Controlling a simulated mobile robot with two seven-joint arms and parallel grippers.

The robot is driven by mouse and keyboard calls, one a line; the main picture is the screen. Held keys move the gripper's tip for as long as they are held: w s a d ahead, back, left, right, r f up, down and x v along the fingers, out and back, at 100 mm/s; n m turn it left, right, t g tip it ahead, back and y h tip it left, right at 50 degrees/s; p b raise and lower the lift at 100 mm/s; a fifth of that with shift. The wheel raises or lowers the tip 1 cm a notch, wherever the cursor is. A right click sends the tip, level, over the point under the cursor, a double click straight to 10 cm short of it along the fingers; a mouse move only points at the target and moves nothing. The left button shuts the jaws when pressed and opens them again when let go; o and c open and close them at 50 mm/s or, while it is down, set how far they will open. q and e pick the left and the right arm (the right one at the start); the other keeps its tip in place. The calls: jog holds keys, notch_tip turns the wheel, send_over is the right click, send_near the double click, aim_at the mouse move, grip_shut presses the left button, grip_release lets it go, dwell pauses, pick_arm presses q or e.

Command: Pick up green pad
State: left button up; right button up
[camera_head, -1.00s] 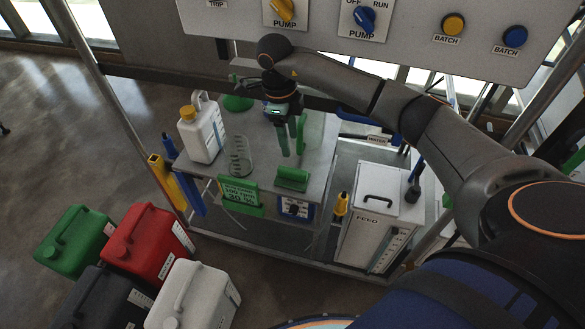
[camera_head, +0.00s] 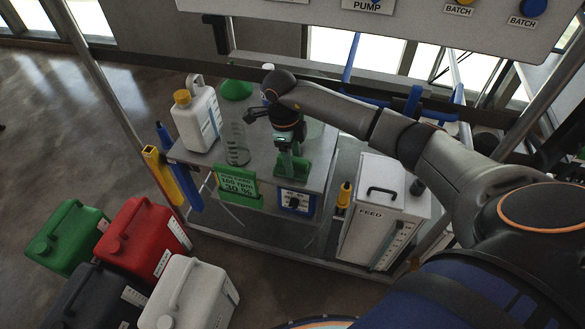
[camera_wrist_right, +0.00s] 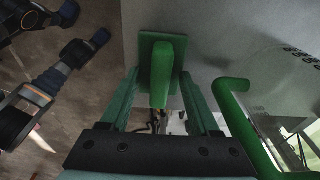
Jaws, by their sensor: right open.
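The green pad (camera_head: 297,173), with a raised grip on top, sits on the near part of the grey bench top (camera_head: 262,150). In the right wrist view the green pad (camera_wrist_right: 160,45) lies straight ahead, its grip between the fingers. My right gripper (camera_head: 289,155) is over the pad and partly hides it. In the right wrist view my right gripper (camera_wrist_right: 158,80) is open, with one green finger on each side of the grip and gaps visible. My left gripper is in neither view.
A white jug (camera_head: 197,118) with a yellow cap, a glass cylinder (camera_head: 236,145) and a green dome (camera_head: 236,90) stand left of my gripper. A green bar handle (camera_wrist_right: 232,110) is close on the right. The FEED box (camera_head: 380,210) stands right of the bench.

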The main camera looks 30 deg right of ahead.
grip_shut()
dwell(0.5)
